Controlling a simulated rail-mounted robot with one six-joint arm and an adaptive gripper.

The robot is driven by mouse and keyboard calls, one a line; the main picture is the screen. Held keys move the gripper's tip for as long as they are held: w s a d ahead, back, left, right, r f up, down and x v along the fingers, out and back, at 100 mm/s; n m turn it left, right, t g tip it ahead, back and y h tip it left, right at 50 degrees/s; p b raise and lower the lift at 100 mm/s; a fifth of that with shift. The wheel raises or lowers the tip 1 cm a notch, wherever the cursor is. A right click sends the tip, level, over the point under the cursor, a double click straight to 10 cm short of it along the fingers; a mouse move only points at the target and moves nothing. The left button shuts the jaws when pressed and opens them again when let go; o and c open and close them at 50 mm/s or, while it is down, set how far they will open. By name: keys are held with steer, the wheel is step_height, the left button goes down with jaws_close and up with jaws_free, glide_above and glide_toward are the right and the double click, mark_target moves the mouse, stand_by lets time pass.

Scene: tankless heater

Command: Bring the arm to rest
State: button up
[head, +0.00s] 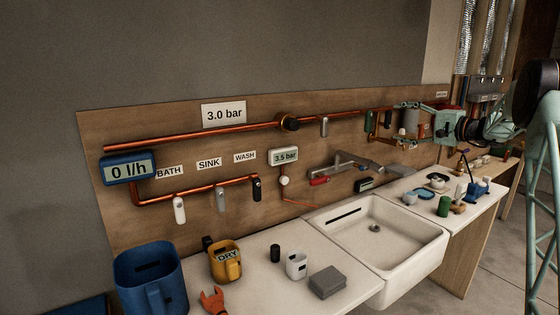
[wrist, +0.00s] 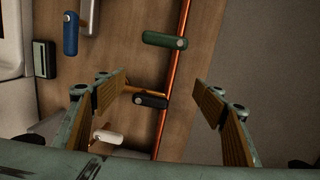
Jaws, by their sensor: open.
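My gripper (head: 402,114) is at the right end of the wooden pipe board, in front of its copper pipework. In the wrist view my gripper (wrist: 161,78) has its two fingers spread wide apart, with nothing held between them. A black valve handle (wrist: 152,100) on a copper pipe shows in the gap between the fingers, beyond the tips. I cannot tell the exact distance to the board. My arm (head: 510,120) reaches in from the right side of the head view.
A green handle (wrist: 164,40), a blue handle (wrist: 71,33) and a white handle (wrist: 110,136) surround the gap. The white sink (head: 375,235) and cluttered worktop (head: 270,250) lie below the board (head: 100,150). Small items crowd the right counter (head: 470,212). Open floor (head: 500,275) shows at lower right.

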steer(key=s+a+r+n+g, duration=0.1)
steer(key=s+a+r+g, duration=0.1)
steer(key=s+a, duration=0.7)
steer(key=s+a+r+n+g, duration=0.25)
steer(key=s+a, duration=0.35)
steer(key=a, duration=0.5)
steer(key=s+a+n+g+h, duration=0.1)
steer(key=s+a+g, duration=0.1)
steer(key=s+a, duration=0.65)
steer(key=s+a+n+g+h, duration=0.1)
steer(key=s+a+g+h, duration=0.15)
steer(key=s, duration=1.05)
steer(key=s+a+f+n+g+h, duration=0.1)
steer(key=s+a+f, duration=0.1)
steer(key=s, duration=1.1)
steer(key=s+a+f+n+h, duration=0.1)
steer(key=s+a+f+h, duration=0.1)
steer(key=s, duration=1.1)
steer(key=s+d+f+n+h, duration=0.1)
steer(key=s+d+f, duration=0.1)
steer(key=s, duration=0.5)
steer(key=s+d+f+n+h, duration=0.1)
steer(key=s+d+f, duration=0.1)
steer(key=s, duration=0.6)
steer(key=s+d+f+n+h, duration=0.1)
steer(key=s+d+f, duration=0.1)
steer(key=s+f, duration=0.2)
steer(key=s, duration=0.3)
steer(key=shift+s+f, duration=0.2)
steer(key=shift+s, duration=0.05)
